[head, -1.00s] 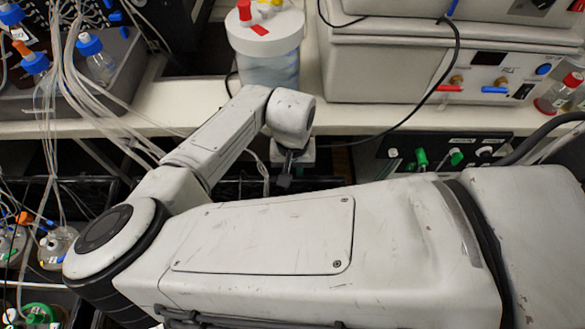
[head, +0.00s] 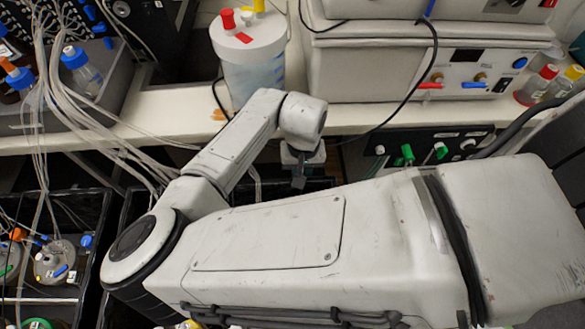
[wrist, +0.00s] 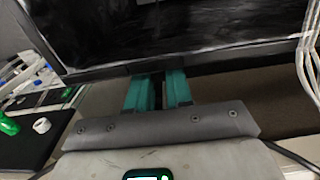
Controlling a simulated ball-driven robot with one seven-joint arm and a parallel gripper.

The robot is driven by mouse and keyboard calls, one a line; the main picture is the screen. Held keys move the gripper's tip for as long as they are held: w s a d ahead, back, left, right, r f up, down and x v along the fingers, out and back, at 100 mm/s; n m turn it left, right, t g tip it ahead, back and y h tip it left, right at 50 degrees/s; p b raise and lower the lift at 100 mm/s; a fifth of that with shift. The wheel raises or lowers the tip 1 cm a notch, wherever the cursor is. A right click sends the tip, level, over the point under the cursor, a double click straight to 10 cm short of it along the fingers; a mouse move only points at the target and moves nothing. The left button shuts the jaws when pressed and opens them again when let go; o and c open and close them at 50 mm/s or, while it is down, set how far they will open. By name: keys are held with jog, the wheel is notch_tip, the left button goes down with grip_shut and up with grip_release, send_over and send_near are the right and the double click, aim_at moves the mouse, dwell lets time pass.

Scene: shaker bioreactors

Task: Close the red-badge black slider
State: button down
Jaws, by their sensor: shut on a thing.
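In the wrist view, a wide black panel with a glossy, streaked face (wrist: 190,28) fills the top; I take it for the black slider. No red badge shows on it. The teal fingers of my gripper (wrist: 160,90) reach up to its lower edge and are shut on a thin dark part there, seemingly its rim. The fingertips are partly hidden at that edge. In the head view my gripper (head: 299,176) hangs below the white bench edge, small and dark. My own arm covers most of the area in front of it, so the slider's extent is hidden.
A white-lidded vessel (head: 250,60) and grey instruments (head: 420,65) stand on the bench (head: 160,120). A black valve panel (head: 450,137) is under it at right. Tubes (head: 110,140) hang at left over a black open bay (head: 95,205) holding a flask (head: 55,262).

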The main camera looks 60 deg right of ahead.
jog(key=c, duration=1)
grip_release()
jog(key=shift+r, duration=0.1)
notch_tip(320, 180, up, 11)
jog(key=shift+f, duration=0.2)
